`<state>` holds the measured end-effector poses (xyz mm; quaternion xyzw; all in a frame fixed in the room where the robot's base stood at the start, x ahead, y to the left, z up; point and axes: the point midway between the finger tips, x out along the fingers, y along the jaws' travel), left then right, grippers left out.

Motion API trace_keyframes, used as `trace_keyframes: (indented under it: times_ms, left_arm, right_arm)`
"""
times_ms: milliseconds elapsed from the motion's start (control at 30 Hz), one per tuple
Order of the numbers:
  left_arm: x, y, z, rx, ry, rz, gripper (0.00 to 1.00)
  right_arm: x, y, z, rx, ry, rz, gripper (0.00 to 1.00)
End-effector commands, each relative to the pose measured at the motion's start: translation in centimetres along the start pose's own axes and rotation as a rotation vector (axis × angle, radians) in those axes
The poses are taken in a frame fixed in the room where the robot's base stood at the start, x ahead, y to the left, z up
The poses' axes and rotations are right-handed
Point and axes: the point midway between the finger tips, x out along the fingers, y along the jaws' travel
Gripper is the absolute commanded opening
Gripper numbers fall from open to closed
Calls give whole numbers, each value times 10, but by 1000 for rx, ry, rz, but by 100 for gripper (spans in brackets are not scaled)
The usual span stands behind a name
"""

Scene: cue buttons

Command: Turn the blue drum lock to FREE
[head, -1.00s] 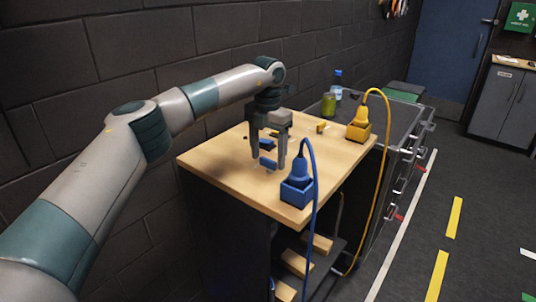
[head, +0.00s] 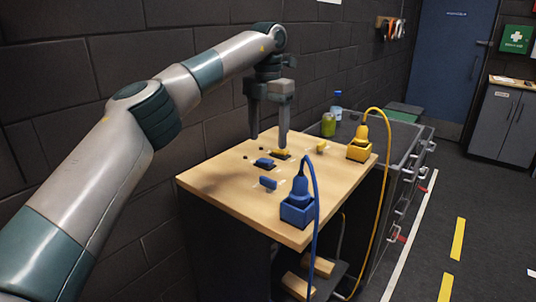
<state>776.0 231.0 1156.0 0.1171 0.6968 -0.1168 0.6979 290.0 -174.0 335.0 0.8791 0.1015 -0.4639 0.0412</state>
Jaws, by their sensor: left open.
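Two small blue pieces sit on the wooden tabletop (head: 215,182): one farther back (head: 263,162) on a dark slot, and one nearer (head: 268,183) with small pale marks beside it. I cannot tell which is the drum lock, and no FREE label is readable. My left gripper (head: 268,140) points down with its two fingers apart and nothing between them. Its fingertips appear above the back of the board, near the farther blue piece and a yellow piece (head: 281,153). My right gripper is not in view.
A blue plug in a blue socket box (head: 297,210) stands at the front right, its cable hanging over the edge. A yellow plug and box (head: 359,151) stand at the back right. A small yellow block (head: 320,146) lies between.

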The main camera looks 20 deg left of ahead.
Motion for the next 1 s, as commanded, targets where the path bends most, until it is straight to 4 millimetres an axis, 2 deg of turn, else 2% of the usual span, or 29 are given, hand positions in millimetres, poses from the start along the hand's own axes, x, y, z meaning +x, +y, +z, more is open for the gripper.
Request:
trace_keyframes:
  times_ms: [100,300,900,1000]
  left_arm:
    - [-22,0,0,-1,-2,0,64]
    - [-43,0,0,-1,-1,0,64]
    - [-49,0,0,-1,0,0,64]
    - [-54,0,0,-1,-1,0,64]
  right_arm:
    - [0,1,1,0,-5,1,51]
    - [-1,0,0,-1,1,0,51]
    - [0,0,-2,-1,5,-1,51]
    - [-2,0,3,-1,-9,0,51]
